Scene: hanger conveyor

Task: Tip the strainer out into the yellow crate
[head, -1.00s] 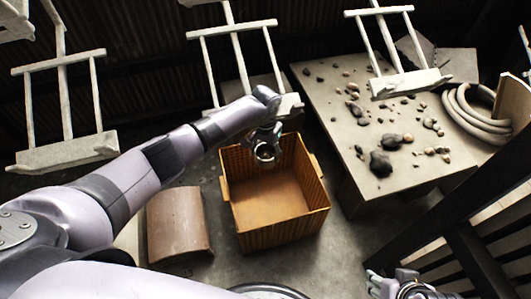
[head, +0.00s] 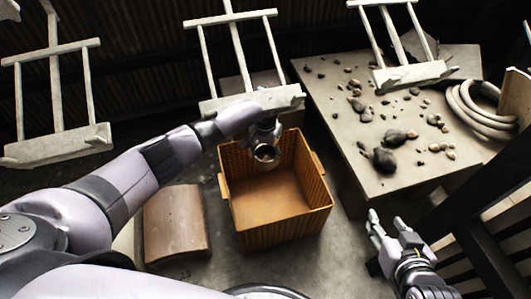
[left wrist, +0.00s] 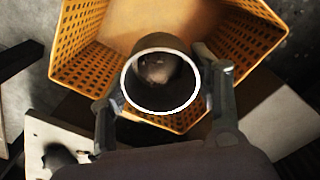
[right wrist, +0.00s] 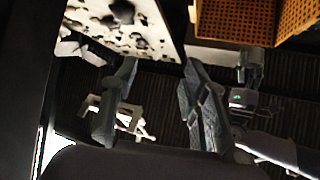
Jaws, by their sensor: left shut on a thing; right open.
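The strainer (head: 266,153), a small round metal cup with a pale rim, is above the back part of the yellow crate (head: 283,236). My left gripper (head: 264,143) is shut on it, with a finger on either side of the cup (left wrist: 160,104) in the left wrist view. A brownish lump (left wrist: 156,67) shows inside the cup. The visible crate floor looks empty; the part behind the strainer is hidden. My right gripper (head: 387,222) is open and empty, right of the crate and in front of the table.
A table (head: 350,110) with scattered dark stones (head: 384,160) and a coiled hose (head: 478,112) stands to the right. White hangers (head: 250,101) hang behind the crate. A curved brown tile (head: 175,225) lies left of the crate. Dark beams (head: 465,225) stand at lower right.

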